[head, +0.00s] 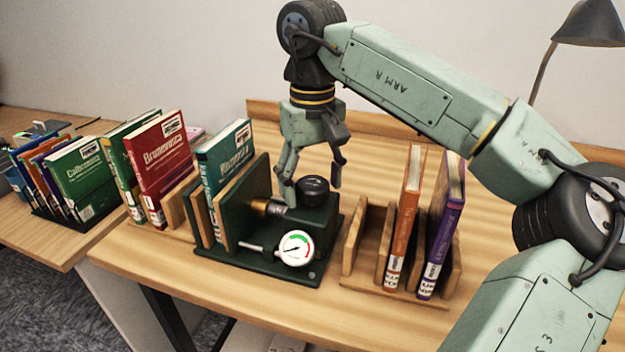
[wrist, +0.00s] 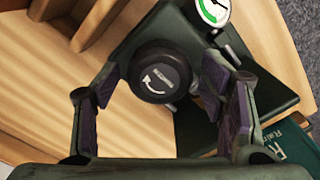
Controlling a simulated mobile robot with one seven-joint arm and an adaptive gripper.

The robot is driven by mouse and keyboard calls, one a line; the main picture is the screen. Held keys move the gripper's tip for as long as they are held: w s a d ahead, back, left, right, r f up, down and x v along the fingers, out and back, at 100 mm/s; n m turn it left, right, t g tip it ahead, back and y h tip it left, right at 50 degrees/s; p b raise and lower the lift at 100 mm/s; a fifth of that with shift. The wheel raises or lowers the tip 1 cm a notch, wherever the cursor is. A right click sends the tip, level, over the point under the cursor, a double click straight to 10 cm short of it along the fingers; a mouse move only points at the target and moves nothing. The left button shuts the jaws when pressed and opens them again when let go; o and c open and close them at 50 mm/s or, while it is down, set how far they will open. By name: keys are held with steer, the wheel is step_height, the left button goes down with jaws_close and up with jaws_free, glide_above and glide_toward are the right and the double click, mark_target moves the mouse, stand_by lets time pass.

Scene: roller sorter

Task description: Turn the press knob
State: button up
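The press knob (head: 315,187) is a round black knob on top of the dark green press block (head: 318,215). In the wrist view the knob (wrist: 160,73) has a label and a white curved arrow on its top. My gripper (head: 311,185) is over the knob, pointing down, with its fingers apart. In the wrist view my gripper (wrist: 160,85) has one finger on each side of the knob, with visible gaps. It is open and holds nothing. Whether the fingertips are down level with the knob is hard to tell.
A dial gauge (head: 296,248) is on the press front. A teal book (head: 228,165) stands in the press, left of the block. A wooden rack (head: 352,245) with orange and purple books is to the right. A red book (head: 162,165) stands further left. A lamp (head: 590,25) is at back right.

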steer(key=c, duration=1)
